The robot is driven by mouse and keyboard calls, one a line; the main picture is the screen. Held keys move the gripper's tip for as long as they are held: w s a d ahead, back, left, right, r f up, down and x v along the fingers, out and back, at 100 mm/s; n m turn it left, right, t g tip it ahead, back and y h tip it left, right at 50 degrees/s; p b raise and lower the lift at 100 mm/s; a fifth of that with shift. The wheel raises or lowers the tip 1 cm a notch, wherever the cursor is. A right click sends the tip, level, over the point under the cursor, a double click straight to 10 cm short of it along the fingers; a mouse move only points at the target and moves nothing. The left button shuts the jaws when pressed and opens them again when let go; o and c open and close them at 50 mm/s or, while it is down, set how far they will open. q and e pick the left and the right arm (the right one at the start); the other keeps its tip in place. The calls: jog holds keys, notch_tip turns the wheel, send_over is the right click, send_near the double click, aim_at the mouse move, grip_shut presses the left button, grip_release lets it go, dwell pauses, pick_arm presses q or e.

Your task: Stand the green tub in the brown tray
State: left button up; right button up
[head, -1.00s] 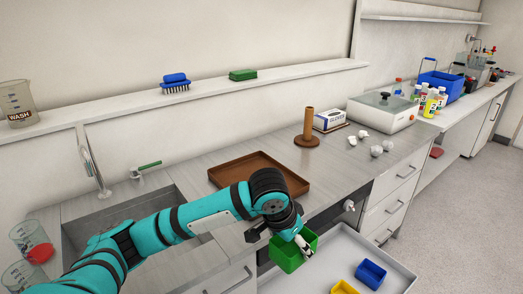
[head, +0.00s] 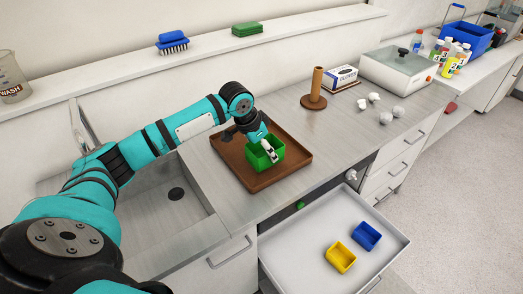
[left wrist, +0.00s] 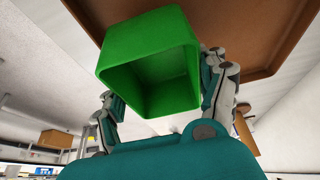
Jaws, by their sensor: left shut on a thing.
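My right gripper is out of view.
Below the counter, an open drawer (head: 300,250) holds a yellow tub (head: 340,257) and a blue tub (head: 367,236). A sink (head: 160,215) lies left of the tray. A brown peg stand (head: 316,92) and white crumpled pieces (head: 385,118) stand to the right.

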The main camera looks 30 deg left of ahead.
aim_at(262, 155)
pick_arm(q)
jog(key=shift+w+a, duration=0.2)
jog(key=shift+a, duration=0.45)
notch_tip(262, 155, down, 3)
jog(key=shift+f+p, duration=0.1)
jog(key=shift+p, duration=0.55)
jog(key=shift+f, duration=0.2)
jog(key=shift+f, duration=0.1)
jog(key=o, duration=1.2)
jog(key=b+v, duration=0.1)
jog(key=v, duration=1.1)
jog(key=shift+b, duration=0.35)
